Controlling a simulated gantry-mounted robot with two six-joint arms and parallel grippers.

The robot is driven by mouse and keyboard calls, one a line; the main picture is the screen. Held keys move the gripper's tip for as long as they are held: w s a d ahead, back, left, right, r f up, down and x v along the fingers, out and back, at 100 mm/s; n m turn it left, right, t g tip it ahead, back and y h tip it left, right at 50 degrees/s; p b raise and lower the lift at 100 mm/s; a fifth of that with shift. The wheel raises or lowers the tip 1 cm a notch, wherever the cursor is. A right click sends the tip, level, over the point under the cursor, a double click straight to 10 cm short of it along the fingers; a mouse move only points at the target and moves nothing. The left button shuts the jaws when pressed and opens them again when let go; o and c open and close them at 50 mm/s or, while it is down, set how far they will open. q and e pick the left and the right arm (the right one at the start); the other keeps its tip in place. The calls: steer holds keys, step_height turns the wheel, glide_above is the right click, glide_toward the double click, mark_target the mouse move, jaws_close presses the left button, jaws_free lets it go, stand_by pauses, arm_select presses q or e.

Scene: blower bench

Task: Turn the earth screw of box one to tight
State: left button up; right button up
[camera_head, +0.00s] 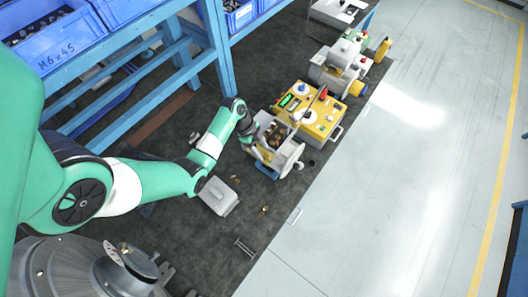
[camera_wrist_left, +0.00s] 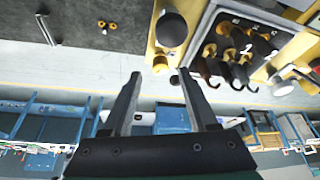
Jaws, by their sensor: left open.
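The open pale terminal box (camera_head: 286,158) stands on the dark bench mat, with dark and brass terminals inside; I cannot read which box number it is. My left gripper (camera_head: 262,158) is at its near left side. In the left wrist view the box (camera_wrist_left: 284,38) fills the upper right, with a round black knob-like part (camera_wrist_left: 172,29) beside its wall. My left gripper (camera_wrist_left: 158,82) is open, its fingers apart below that part, with nothing clearly held between them. I cannot tell which fitting is the earth screw. My right gripper is not in view.
A grey lid-like block (camera_head: 219,196) and small brass pieces (camera_head: 265,210) lie on the mat (camera_head: 200,250). A yellow tester (camera_head: 310,112) stands just behind the box. A blue rack (camera_head: 205,60) with blue bins is at the left. The mat's near part is mostly clear.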

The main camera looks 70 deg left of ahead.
mark_target(266, 155)
arm_select(q)
steer(key=shift+x, duration=1.55)
steer(key=shift+r, duration=0.1)
steer(key=shift+c, duration=0.3)
jaws_close()
